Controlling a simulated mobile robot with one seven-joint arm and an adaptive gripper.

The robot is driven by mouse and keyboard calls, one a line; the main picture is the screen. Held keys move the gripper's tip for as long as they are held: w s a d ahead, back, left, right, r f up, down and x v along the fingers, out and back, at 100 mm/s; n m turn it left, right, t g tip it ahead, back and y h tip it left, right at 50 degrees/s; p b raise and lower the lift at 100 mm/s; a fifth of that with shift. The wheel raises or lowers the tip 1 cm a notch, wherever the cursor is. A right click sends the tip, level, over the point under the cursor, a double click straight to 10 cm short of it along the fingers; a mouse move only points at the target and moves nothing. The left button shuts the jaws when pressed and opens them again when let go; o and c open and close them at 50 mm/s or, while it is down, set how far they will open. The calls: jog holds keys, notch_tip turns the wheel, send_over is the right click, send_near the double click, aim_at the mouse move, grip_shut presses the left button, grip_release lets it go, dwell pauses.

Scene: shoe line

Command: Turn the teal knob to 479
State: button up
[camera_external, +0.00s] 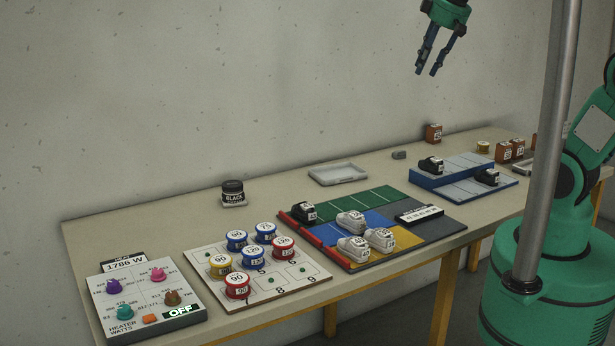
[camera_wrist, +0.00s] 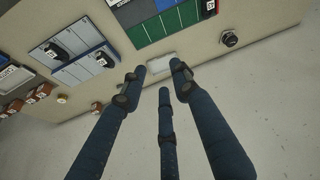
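The teal knob (camera_external: 124,312) sits at the lower left of the heater panel (camera_external: 190,312), at the left end of the table. The panel also bears a purple knob (camera_external: 112,286), a pink knob (camera_external: 158,274) and a brown knob (camera_external: 172,298). Its top display reads 1786 W and a small sign reads OFF. The numbers around the teal knob are too small to read surely. My gripper (camera_external: 427,72) is open and empty, high above the right half of the table, far from the panel. In the wrist view its fingers (camera_wrist: 160,75) are spread, and the panel is out of sight.
Beside the panel, a numbered board (camera_external: 318,277) holds several labelled tins. A coloured mat (camera_external: 455,229) with shoes, a grey tray (camera_external: 338,174) and a blue rack (camera_external: 462,190) lie further right. The air over the table is clear.

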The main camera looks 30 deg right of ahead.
jog(key=w+a+r+n+g+p, duration=0.1)
jog(key=w+a+n+p, duration=0.15)
jog(key=w+a, duration=0.6)
jog(key=w+a+r+n+p, duration=0.1)
jog(key=w+a+n+p, duration=0.15)
jog(key=a, duration=1.05)
jog(key=w+a+r+n+g+p, duration=0.15)
jog(key=w+a+n, duration=0.35)
jog(key=a, duration=0.6)
jog(key=a+f+n+p, duration=0.2)
jog(key=a+f, duration=0.2)
jog(key=a, duration=0.7)
jog(key=a+f+n+p, duration=0.2)
jog(key=a+f+p, duration=0.15)
jog(key=a, duration=0.85)
jog(key=n+g+p, duration=0.2)
jog(key=n+p, duration=0.3)
jog(key=n, duration=0.2)
send_over(124, 307)
notch_tip(124, 307, down, 22)
jog(key=shift+s+d+h, duration=0.2)
jog(key=shift+s+h, duration=0.1)
jog(key=shift+s, duration=0.05)
jog(key=shift+w+a+f+p, duration=0.1)
jog(key=shift+w+f+p, duration=0.05)
jog(key=shift+f, duration=3.3)
jog(key=shift+w+a+f+p, duration=0.1)
jog(key=shift+f+p, duration=0.05)
jog(key=shift+f, duration=3.25)
